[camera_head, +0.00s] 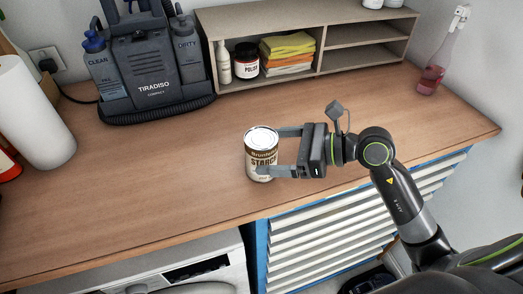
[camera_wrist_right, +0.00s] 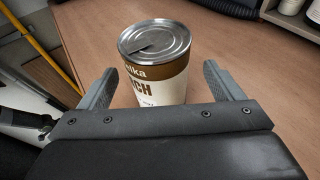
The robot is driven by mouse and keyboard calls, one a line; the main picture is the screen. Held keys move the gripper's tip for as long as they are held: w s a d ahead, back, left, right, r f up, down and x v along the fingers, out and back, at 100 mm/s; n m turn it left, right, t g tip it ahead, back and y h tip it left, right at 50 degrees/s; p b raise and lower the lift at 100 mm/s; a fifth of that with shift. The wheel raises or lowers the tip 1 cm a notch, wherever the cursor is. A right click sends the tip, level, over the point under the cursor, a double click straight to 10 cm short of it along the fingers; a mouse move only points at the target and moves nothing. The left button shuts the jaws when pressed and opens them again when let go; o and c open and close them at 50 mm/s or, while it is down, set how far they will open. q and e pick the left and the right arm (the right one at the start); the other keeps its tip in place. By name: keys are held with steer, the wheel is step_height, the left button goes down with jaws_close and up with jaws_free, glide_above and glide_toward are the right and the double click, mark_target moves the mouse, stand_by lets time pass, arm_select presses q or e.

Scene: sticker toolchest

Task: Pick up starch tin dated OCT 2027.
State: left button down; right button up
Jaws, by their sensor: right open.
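A starch tin (camera_head: 261,154) with a silver lid and a cream and brown label stands upright on the wooden worktop (camera_head: 170,180). The letters "STARC" show on it in the head view; no date can be read. My right gripper (camera_head: 268,152) reaches in from the right, open, with one finger on each side of the tin. In the right wrist view the tin (camera_wrist_right: 157,62) stands between the open fingers of my right gripper (camera_wrist_right: 165,85), and a gap shows at least on the right side. My left gripper is not in view.
A carpet cleaner (camera_head: 150,60) and a paper towel roll (camera_head: 30,115) stand at the left. A shelf (camera_head: 320,40) with a bottle, a polish jar (camera_head: 246,60) and folded cloths (camera_head: 288,52) stands behind. A spray bottle (camera_head: 432,78) is at the right. The worktop around the tin is clear.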

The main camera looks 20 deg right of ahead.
mark_target(262, 151)
steer(key=shift+p+x, duration=0.5)
steer(key=shift+x, duration=1.15)
steer(key=shift+s, duration=0.15)
steer(key=c, duration=1.1)
steer(key=shift+c, duration=1)
steer(key=shift+r, duration=0.15)
